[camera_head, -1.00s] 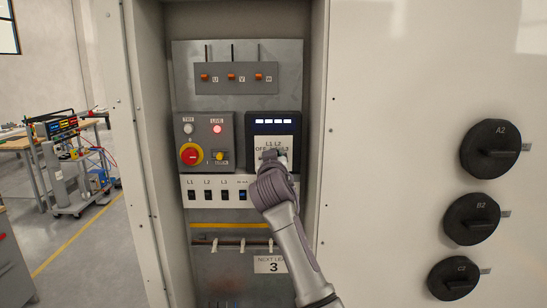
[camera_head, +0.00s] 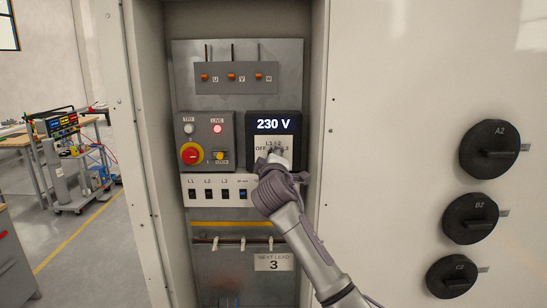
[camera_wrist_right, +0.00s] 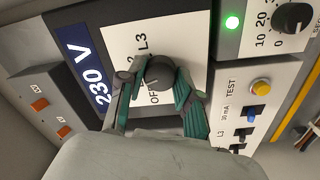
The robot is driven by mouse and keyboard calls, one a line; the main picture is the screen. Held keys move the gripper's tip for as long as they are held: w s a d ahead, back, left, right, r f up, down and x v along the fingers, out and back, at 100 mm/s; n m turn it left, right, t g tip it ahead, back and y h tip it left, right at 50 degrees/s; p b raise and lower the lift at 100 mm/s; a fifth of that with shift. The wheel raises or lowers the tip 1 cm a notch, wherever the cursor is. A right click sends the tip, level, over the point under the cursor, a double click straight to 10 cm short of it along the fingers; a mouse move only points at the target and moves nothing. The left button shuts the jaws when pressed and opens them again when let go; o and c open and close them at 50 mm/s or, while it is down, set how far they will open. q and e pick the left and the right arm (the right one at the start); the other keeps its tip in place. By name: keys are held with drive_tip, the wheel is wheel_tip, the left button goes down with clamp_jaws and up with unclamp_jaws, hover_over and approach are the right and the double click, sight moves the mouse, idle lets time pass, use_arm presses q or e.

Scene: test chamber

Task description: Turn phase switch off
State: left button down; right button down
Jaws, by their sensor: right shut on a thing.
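The phase switch is a round dark knob (camera_wrist_right: 160,73) on a white plate (camera_wrist_right: 121,36) marked OFF, L1, L2 and L3. It sits below a dark display (camera_head: 273,124) that reads 230 V, which also shows in the right wrist view (camera_wrist_right: 85,62). My right gripper (camera_head: 274,160) reaches in from the lower right and is shut on the knob. In the right wrist view its green-padded fingers (camera_wrist_right: 158,88) lie on either side of the knob. They hide part of the labels, and I cannot tell which mark the knob points to. My left gripper is out of view.
A red rotary switch (camera_head: 191,154) and a lit LIVE lamp (camera_head: 217,129) are left of the plate. A row of breakers (camera_head: 208,193) lies below. The cabinet's side walls are close on both sides. Large black knobs (camera_head: 489,149) are on the right panel.

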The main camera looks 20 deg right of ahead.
drive_tip(key=n, duration=1)
drive_tip(key=shift+f+n, duration=0.15)
drive_tip(key=shift+n, duration=0.15)
idle(0.5)
drive_tip(key=c, duration=0.8)
unclamp_jaws()
drive_tip(key=shift+o, duration=0.2)
drive_tip(key=shift+s, duration=0.1)
drive_tip(key=v, duration=1.1)
drive_tip(key=shift+s, duration=0.4)
